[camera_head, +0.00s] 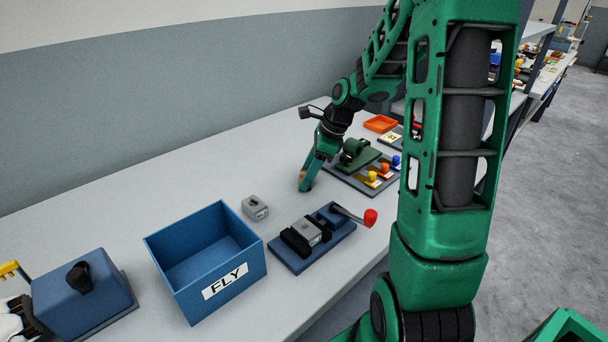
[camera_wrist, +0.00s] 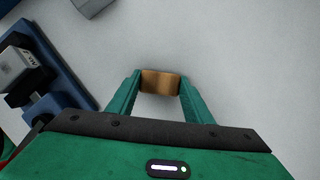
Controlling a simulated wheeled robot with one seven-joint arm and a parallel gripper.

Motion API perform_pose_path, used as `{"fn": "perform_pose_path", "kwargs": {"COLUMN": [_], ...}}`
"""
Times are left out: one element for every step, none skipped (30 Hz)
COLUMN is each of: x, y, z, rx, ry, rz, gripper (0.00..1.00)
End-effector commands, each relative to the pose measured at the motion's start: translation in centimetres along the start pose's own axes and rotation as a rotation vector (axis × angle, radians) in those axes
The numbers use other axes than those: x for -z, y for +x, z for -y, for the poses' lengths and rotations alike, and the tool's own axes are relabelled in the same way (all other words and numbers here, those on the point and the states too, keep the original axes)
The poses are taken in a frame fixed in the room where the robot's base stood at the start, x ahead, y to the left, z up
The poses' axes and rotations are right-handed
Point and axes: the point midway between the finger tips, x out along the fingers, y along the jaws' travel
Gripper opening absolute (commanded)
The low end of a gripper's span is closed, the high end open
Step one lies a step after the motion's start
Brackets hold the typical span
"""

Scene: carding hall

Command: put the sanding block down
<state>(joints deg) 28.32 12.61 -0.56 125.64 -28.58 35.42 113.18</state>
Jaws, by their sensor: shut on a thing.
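My gripper (camera_head: 306,185) points down over the grey worktop (camera_head: 157,163), between a small grey box and a green device. In the wrist view my gripper (camera_wrist: 159,88) is shut on the sanding block (camera_wrist: 160,82), a small brown block held between the two green fingertips. In the head view only a small brown patch of the sanding block (camera_head: 302,176) shows at the fingers. The block is at or very close to the worktop; I cannot tell whether it touches.
A blue vise-like fixture (camera_head: 287,262) with a red-knobbed lever and a grey box (camera_head: 255,207) stand nearer. A blue bin marked FLY (camera_head: 250,274) is at front left. A green device (camera_head: 357,156) and coloured knobs stand right of my gripper. The worktop behind is clear.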

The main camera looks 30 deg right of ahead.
Motion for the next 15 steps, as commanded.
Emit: {"fn": "perform_pose_path", "kwargs": {"x": [-0.03, -0.04, -0.04, -0.04, -0.04, -0.02, 0.01, 0.04, 0.02, 0.02, 0.01, 0.00, 0.00, -0.01, -0.03], "y": [-0.05, -0.06, -0.06, -0.07, -0.05, 0.00, 0.07, 0.15, 0.11, 0.11, 0.11, 0.11, 0.11, 0.11, 0.12], "z": [0.01, 0.02, 0.01, 0.01, 0.01, 0.01, 0.00, 0.00, 0.01, 0.01, 0.01, 0.00, 0.00, 0.00, 0.00], "rx": [0.001, 0.001, 0.001, 0.001, 0.001, 0.001, 0.000, 0.000, 0.000, 0.001, 0.000, 0.000, 0.000, 0.000, 0.000], "ry": [-0.001, -0.001, -0.001, -0.001, 0.000, 0.000, 0.000, 0.000, -0.001, -0.001, -0.001, -0.001, -0.001, -0.001, -0.001], "rz": [0.000, 0.000, 0.000, 0.000, 0.000, 0.000, 0.000, 0.000, 0.000, 0.000, 0.000, 0.000, 0.000, 0.000, 0.000], "gripper": [0.14, 0.14, 0.14, 0.14, 0.14, 0.14, 0.14, 0.14, 0.56, 0.63, 0.65, 0.65, 0.65, 0.65, 0.65]}}
